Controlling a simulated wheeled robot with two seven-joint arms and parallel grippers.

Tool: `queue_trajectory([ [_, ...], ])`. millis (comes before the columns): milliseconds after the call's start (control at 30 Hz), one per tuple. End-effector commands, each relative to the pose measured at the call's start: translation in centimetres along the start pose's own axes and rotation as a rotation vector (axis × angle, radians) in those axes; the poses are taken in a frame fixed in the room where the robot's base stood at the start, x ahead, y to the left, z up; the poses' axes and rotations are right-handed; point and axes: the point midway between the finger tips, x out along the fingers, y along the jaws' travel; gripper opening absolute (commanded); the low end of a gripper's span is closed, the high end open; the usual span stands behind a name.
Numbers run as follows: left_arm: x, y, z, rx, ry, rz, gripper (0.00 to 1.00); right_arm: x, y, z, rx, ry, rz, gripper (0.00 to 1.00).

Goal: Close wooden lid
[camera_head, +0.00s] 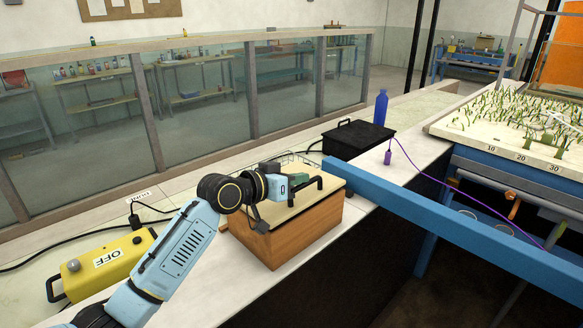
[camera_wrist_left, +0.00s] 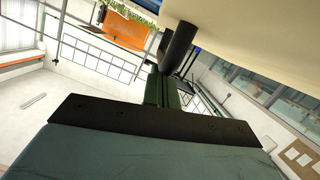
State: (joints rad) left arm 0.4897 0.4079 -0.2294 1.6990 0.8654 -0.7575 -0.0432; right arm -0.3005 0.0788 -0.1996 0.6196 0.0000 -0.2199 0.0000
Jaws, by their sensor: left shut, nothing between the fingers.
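The wooden box (camera_head: 305,233) stands on the white counter at the middle of the head view. Its pale wooden lid (camera_head: 328,187) lies roughly flat over the top; I cannot tell whether it is fully seated, as my arm covers the left part. My left gripper (camera_head: 308,186), green with black fingers, is over the lid, shut and empty. In the left wrist view its dark fingertip (camera_wrist_left: 181,46) is close beside a pale surface (camera_wrist_left: 255,30) that looks like the lid. Contact is unclear. My right gripper is out of view.
A yellow "OFF" box (camera_head: 108,262) with cables sits left of my arm. A black case (camera_head: 357,139) and a blue bottle (camera_head: 381,107) stand behind. A blue beam (camera_head: 450,222) runs along the right. A glass flume (camera_head: 200,105) lines the back.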

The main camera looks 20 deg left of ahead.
Motion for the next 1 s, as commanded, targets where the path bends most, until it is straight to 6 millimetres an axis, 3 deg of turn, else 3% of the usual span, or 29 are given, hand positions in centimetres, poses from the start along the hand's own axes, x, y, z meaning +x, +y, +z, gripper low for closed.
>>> queue_trajectory([
  [300,0.3,0.2,1.3,0.074,-0.001,-0.018,0.00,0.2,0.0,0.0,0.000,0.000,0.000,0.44],
  [767,0.3,0.3,1.5,0.078,-0.003,-0.019,0.00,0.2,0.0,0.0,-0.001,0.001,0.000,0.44],
  [1000,0.0,0.4,0.0,0.079,-0.002,-0.019,0.00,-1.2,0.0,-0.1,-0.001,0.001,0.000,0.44],
])
